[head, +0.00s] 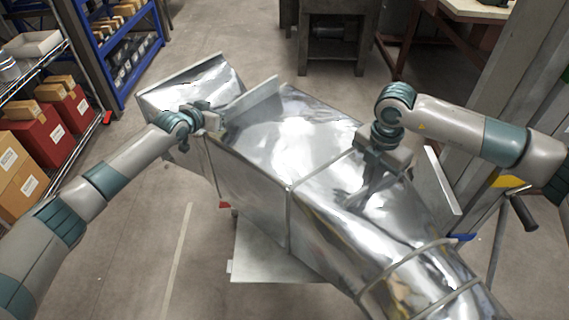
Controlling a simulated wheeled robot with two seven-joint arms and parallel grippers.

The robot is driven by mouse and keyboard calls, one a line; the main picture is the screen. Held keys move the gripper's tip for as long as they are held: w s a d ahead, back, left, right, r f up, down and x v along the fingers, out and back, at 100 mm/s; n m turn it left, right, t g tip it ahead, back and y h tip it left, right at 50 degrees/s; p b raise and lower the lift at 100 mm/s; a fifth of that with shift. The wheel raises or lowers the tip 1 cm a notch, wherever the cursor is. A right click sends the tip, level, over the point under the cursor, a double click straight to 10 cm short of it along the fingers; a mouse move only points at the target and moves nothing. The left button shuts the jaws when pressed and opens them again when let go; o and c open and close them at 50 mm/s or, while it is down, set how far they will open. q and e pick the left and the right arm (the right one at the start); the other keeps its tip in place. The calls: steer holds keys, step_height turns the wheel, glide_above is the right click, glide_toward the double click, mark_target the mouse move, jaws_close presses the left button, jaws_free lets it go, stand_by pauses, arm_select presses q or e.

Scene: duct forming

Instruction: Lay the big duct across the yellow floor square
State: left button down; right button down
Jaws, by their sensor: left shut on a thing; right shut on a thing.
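The big duct (285,135) is shiny bent sheet metal with a flared far end and a seamed near end. It runs from the upper left to the lower right of the head view. My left gripper (216,122) is shut on the duct's edge near the flared end. My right gripper (384,160) is shut on the duct at its upper right side; its fingertips are hard to make out against the shiny metal.
A flat grey plate (262,258) shows under the duct. Racks with red boxes (50,140) and a blue shelf (118,60) stand at the left. A dark metal stand (335,45) is at the back. A post and a black-handled lever (523,212) are at the right. Floor at lower left is clear.

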arm_select(q)
steer(key=shift+d, duration=0.15)
arm_select(e)
steer(key=shift+a, duration=0.1)
arm_select(q)
steer(key=shift+r, duration=0.4)
arm_select(e)
steer(key=shift+w+r, duration=0.1)
steer(key=shift+r, duration=0.1)
arm_select(q)
steer(key=shift+w, duration=0.15)
arm_select(e)
steer(key=shift+w, duration=0.1)
